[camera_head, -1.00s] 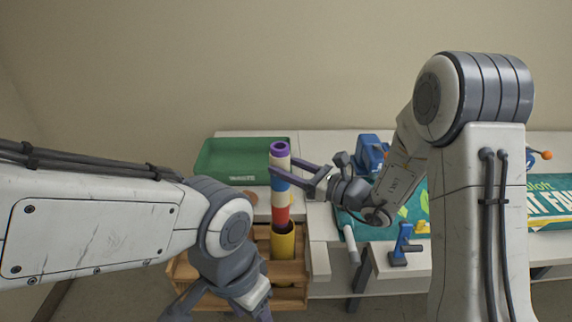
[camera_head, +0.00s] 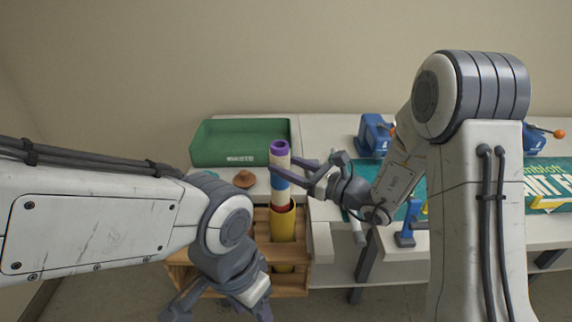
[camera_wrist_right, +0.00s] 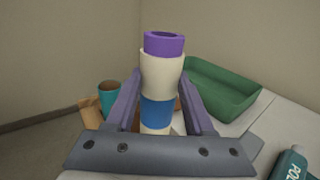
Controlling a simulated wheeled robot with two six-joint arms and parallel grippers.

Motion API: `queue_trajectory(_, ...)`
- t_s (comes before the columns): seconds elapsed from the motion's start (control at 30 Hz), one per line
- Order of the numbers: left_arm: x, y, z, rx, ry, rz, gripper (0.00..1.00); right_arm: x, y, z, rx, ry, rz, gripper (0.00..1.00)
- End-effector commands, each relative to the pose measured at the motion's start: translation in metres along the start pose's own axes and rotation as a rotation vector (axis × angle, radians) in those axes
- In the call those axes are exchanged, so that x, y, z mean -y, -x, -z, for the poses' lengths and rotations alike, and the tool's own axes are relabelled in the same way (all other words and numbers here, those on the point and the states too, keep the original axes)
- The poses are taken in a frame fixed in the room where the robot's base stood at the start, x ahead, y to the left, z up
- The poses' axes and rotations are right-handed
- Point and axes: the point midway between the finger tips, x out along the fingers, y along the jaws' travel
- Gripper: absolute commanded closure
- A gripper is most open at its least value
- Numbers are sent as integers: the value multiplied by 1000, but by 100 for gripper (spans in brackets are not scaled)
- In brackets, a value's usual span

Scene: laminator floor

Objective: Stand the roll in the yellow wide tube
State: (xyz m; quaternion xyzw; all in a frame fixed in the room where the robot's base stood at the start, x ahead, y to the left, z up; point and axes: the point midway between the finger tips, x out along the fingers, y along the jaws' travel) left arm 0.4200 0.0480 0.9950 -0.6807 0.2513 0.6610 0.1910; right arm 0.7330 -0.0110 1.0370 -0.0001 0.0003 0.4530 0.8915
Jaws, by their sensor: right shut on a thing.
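The roll (camera_head: 281,168) is upright, white with a purple top end and blue and red bands. My right gripper (camera_head: 288,172) is shut on it at its upper part; the roll also stands between the fingers in the right wrist view (camera_wrist_right: 160,75). The yellow wide tube (camera_head: 283,227) stands upright in a wooden rack (camera_head: 291,285). The roll's lower end is in the tube's mouth, its red band partly hidden by the rim. How deep it reaches is hidden. My left gripper (camera_head: 218,308) is low in front of the rack, fingers apart, partly cut off.
A green waste tray (camera_head: 240,155) and a brown knob-like object (camera_head: 244,179) lie behind the rack. A teal tube (camera_wrist_right: 110,97) shows in the right wrist view. Blue clamps (camera_head: 375,135) and a green printed banner (camera_head: 545,185) are on the right table.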

Motion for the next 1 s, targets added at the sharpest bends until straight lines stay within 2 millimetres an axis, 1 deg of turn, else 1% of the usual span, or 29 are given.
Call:
queue_trajectory(0.03,1,-8,0,0,0,0,42,0,0,8,1,0,0,100)
queue_trajectory(1.0,6,-80,-4,0,0,0,42,0,0,86,0,0,0,100)
